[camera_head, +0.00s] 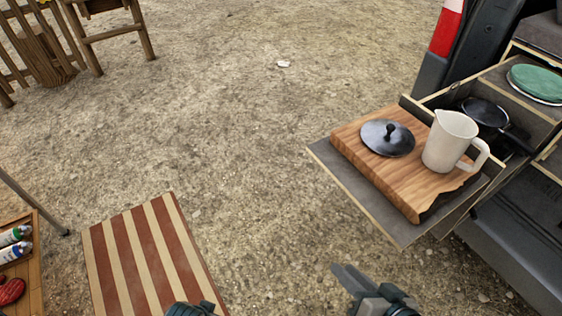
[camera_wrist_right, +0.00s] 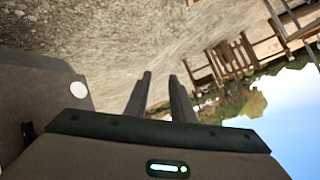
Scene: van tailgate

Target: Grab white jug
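The white jug (camera_head: 452,141) stands upright on a wooden cutting board (camera_head: 408,190) at the right of the head view, its handle toward the lower right. My right gripper (camera_head: 350,274) is at the bottom of the head view, below and left of the jug and well apart from it. In the right wrist view its two fingers (camera_wrist_right: 161,76) are apart with nothing between them. A dark part at the bottom edge of the head view seems to be my left gripper (camera_head: 191,308); its fingers are not visible. The jug does not show in the right wrist view.
A dark lid with a knob (camera_head: 387,138) lies on the board, left of the jug. The board is on a pull-out shelf (camera_head: 395,229) of the van. A dark pan (camera_head: 486,112) is behind the jug. A striped table (camera_head: 150,256) stands at lower left. Open ground lies between.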

